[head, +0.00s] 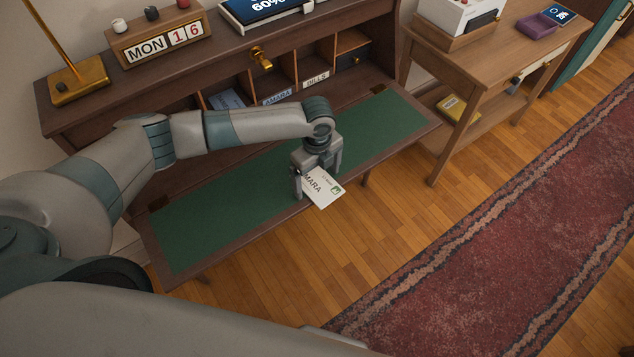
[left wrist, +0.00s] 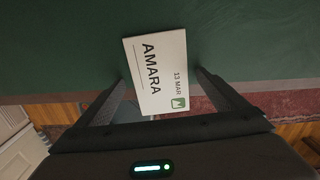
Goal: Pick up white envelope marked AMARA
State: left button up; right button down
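The white envelope marked AMARA (head: 323,190) lies at the front edge of the green desk surface (head: 200,225), partly sticking out past the wooden rim. In the left wrist view the envelope (left wrist: 157,70) shows its name, a line, "13 MAR" and a green stamp. My left gripper (head: 317,184) is right above it, pointing down. Its two fingers (left wrist: 160,78) stand apart, one on each side of the envelope, with a small gap visible at the right finger. Part of the envelope is hidden behind the gripper in the head view. My right gripper is not in view.
Pigeonholes behind carry an AMARA label (head: 277,96) and a BILLS label (head: 316,80). A MON 16 calendar (head: 160,45) and a brass lamp base (head: 78,85) stand on top. A side table (head: 500,60) is at right. Open floor and a red rug (head: 500,230) lie in front.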

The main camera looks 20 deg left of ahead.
aim_at(317, 182)
pick_arm(q)
jog(key=c, duration=1.1)
jog(key=shift+r, duration=0.15)
jog(key=shift+r, duration=0.25)
notch_tip(317, 182, up, 3)
jog(key=shift+w+r+b, duration=0.1)
jog(key=shift+b, duration=0.85)
jog(key=d+r+b, duration=0.1)
jog(key=d+r, duration=0.1)
jog(key=d, duration=0.1)
jog(key=s+d+r+b, duration=0.1)
jog(key=d+r, duration=0.1)
jog(key=d, duration=0.2)
jog(key=s+d+r+b, duration=0.1)
jog(key=d+r, duration=0.2)
jog(key=d, duration=0.1)
jog(key=shift+s+d, duration=0.2)
